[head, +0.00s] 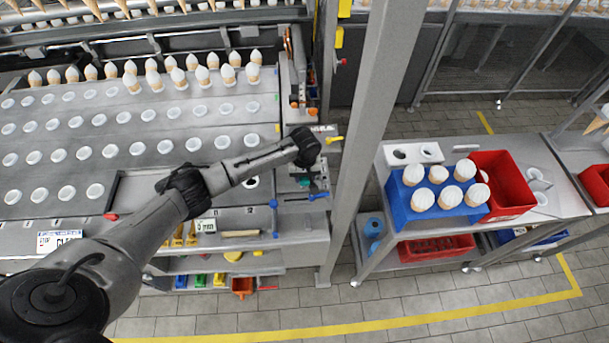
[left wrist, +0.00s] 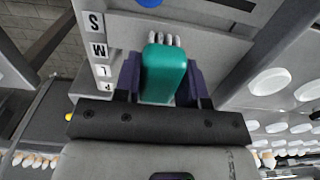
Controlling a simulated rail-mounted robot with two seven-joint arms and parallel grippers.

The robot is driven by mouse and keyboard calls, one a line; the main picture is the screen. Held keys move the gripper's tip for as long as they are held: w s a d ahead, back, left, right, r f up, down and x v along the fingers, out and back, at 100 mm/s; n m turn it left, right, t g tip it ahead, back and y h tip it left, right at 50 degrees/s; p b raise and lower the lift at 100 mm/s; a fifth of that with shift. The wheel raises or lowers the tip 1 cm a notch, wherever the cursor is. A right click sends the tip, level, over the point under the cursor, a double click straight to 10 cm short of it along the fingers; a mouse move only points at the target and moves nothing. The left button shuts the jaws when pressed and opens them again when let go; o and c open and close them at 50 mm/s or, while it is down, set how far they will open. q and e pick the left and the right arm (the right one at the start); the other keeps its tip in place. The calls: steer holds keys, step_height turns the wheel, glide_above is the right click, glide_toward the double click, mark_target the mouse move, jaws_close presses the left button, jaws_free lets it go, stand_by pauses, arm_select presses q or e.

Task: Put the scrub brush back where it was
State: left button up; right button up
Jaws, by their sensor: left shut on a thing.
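The scrub brush (left wrist: 165,72) has a teal-green body and pale bristles, seen close up in the left wrist view. My left gripper (left wrist: 162,88) is shut on it, with one dark finger on each side. In the head view, a small teal part of the brush (head: 304,183) shows just below my left gripper (head: 307,165), at the right end of the machine's bench. The bristle end is over or against a grey metal surface; I cannot tell whether it touches. My right gripper is not in view.
A row of white labels with letters (left wrist: 98,48) runs beside the brush. Blue-handled tools (head: 318,196) lie close below the gripper. A grey post (head: 360,140) stands just right. Beyond it, a cart holds a blue tray of cones (head: 408,203) and a red bin (head: 515,208).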

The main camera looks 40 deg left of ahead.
arm_select(q)
steer(key=shift+f, duration=0.1)
steer(key=o, duration=0.8)
step_height(320, 180, up, 12)
steer(key=s+d+f+m+t+h, duration=0.1)
steer(key=s+d+f+m, duration=0.35)
steer(key=s+d, duration=0.3)
steer(key=s+d+f+m+t+h, duration=0.1)
steer(key=s+d+f+m, duration=0.2)
steer(key=s+d+f, duration=0.5)
steer(key=shift+s+a+r+m+t+y+p, duration=0.1)
steer(key=shift+s+a+r+m+t+y, duration=0.45)
steer(key=shift+s, duration=2.5)
steer(key=shift+s+a+r+m+y+p, duration=0.1)
steer(key=shift+s+a+r+m, duration=0.4)
steer(key=shift+s+r, duration=1.7)
steer(key=shift+s+a+m+t+y+p, duration=0.1)
steer(key=shift+s+a+m+t+y, duration=0.45)
steer(key=shift+s, duration=3.35)
